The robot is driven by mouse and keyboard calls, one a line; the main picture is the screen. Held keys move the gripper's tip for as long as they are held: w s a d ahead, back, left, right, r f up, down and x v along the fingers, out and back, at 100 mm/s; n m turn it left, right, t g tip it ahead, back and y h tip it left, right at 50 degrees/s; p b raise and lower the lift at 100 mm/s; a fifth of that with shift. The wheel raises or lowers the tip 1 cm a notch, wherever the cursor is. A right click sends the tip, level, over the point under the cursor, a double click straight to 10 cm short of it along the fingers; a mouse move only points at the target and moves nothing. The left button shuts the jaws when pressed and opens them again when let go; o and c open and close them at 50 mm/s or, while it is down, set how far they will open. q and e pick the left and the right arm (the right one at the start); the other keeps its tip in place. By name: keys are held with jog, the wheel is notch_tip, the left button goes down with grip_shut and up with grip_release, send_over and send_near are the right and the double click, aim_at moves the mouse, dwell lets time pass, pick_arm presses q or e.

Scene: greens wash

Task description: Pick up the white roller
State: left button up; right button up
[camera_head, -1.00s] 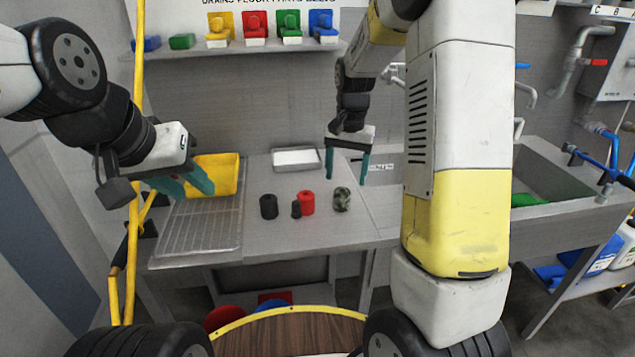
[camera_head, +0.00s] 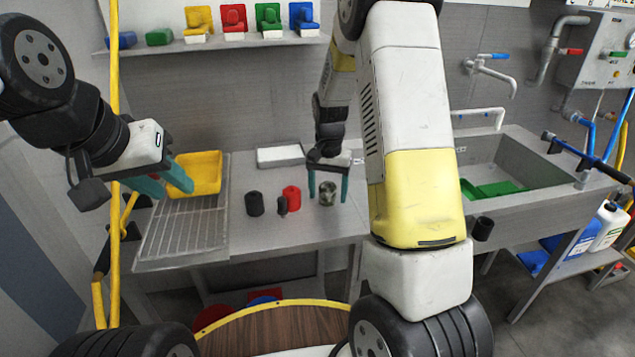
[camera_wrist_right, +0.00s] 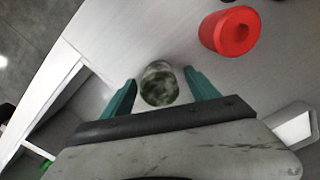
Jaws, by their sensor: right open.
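No plainly white roller shows. A mottled grey-green roller (camera_head: 327,187) stands upright on the steel table, right of a red roller (camera_head: 291,198), a small dark piece (camera_head: 282,206) and a black roller (camera_head: 254,204). My right gripper (camera_head: 328,196) is open and points down, its teal fingers on either side of the mottled roller. In the right wrist view the mottled roller (camera_wrist_right: 159,86) lies between the fingertips (camera_wrist_right: 161,78), with gaps visible; the red roller (camera_wrist_right: 230,31) is up to the right. My left gripper (camera_head: 163,183) is open and empty near a yellow bin.
The yellow bin (camera_head: 208,172) stands behind a wire rack (camera_head: 180,232) at the table's left. A shallow white-filled tray (camera_head: 280,155) lies at the back. The sink (camera_head: 520,165) is to the right. A dark cylinder (camera_head: 482,228) shows beside my right arm.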

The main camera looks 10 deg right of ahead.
jog(key=c, duration=1.5)
grip_shut()
